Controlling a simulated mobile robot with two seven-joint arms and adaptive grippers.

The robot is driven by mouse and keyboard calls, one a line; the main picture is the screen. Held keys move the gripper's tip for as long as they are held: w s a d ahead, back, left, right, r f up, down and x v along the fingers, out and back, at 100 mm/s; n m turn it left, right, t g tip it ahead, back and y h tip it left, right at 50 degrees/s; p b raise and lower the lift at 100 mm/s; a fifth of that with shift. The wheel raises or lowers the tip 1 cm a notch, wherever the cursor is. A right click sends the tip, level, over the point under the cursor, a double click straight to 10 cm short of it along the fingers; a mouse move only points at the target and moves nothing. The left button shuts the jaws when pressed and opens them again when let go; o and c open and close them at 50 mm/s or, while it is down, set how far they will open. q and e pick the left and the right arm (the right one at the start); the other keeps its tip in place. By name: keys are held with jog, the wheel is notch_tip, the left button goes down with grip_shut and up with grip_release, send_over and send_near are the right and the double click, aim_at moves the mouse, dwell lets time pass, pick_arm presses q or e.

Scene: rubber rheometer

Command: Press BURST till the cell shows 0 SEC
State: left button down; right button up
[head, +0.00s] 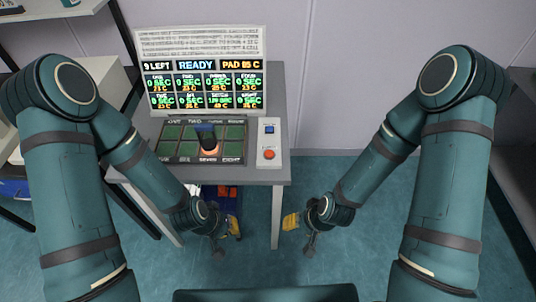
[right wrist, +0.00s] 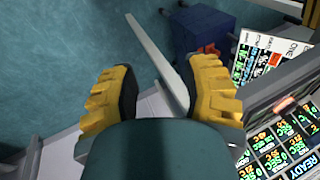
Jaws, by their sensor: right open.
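The display board (head: 205,80) at the back of the grey table reads "9 LEFT", "READY" and "PAD 85 C". Most of its cells read 0 SEC; the third lower cell (head: 219,100) seems to read 120 SEC. On the dark pad (head: 170,148) with green cells, a dark cylinder with a glowing orange lower end (head: 207,138) stands by the seventh cell. A control box has a blue button (head: 269,129) and a red button (head: 269,154); their labels are unreadable. My left gripper (head: 226,240) hangs before the table. My right gripper (head: 299,236) is open and empty, right of the table leg.
The grey table's front edge (head: 225,176) stands between both grippers and the pad. A dark blue bin (head: 236,206) with red items is under the table. Dark shelving (head: 125,45) stands on the left. The floor (head: 335,270) right of the table is clear.

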dwell(0.4)
grip_shut()
dwell(1.1)
